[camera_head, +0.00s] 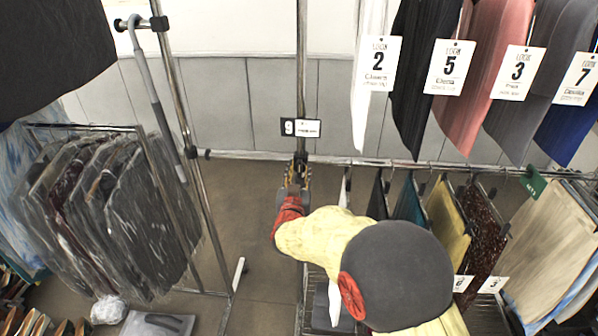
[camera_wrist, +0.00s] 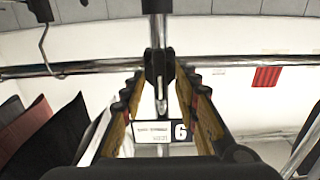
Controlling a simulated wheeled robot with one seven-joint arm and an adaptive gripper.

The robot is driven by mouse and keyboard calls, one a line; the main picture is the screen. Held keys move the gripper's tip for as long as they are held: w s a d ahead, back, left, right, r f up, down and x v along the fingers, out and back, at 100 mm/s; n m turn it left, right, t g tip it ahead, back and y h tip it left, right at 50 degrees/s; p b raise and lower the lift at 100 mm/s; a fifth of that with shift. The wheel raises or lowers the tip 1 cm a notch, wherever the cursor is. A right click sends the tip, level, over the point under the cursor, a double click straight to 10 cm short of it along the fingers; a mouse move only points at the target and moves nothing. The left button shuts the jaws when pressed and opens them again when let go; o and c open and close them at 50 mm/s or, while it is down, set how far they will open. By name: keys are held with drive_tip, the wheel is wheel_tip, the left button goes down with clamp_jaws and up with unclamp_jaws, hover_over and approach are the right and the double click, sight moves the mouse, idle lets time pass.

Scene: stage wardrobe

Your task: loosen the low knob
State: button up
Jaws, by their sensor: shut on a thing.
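The low knob (camera_wrist: 160,62) shows in the wrist view as a small black piece on a chrome upright post (camera_wrist: 156,28). My gripper (camera_wrist: 160,78) has its two yellow-and-black fingers converged on it, one on each side, with the tips against it. In the head view my gripper (camera_head: 298,168) is at the lower part of the middle chrome post (camera_head: 302,75), just below a black-and-white number card (camera_head: 301,128). The knob is largely hidden there by the gripper.
A rack of dark garments (camera_head: 125,215) stands at left, with a slanting chrome post (camera_head: 180,100) beside it. Numbered garments (camera_head: 465,85) hang at upper right. More clothes (camera_head: 450,225) hang below them, close to my arm. Open floor (camera_head: 250,190) shows left of the gripper.

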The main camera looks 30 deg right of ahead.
drive_tip(key=shift+r+n+p, duration=0.1)
drive_tip(key=shift+n+p, duration=0.2)
drive_tip(key=shift+n, duration=0.1)
drive_tip(key=n+p, duration=0.3)
drive_tip(key=n, duration=0.1)
drive_tip(key=shift+w+a+n, duration=0.1)
drive_tip(key=shift+n, duration=0.2)
drive_tip(key=n+p, duration=0.2)
drive_tip(key=n, duration=0.1)
drive_tip(key=shift+a+n, duration=0.1)
drive_tip(key=shift+n, duration=0.2)
drive_tip(key=n+p, duration=0.1)
drive_tip(key=n, duration=0.1)
drive_tip(key=n+p, duration=0.1)
drive_tip(key=n, duration=0.1)
drive_tip(key=shift+f+n, duration=0.2)
drive_tip(key=shift+n, duration=0.1)
drive_tip(key=shift+w+f+n+p, duration=0.1)
drive_tip(key=shift+f+n+p, duration=0.1)
drive_tip(key=shift+n+p, duration=1.5)
drive_tip(key=shift+n+b, duration=0.45)
drive_tip(key=shift+n, duration=0.15)
drive_tip(key=o, duration=1.1)
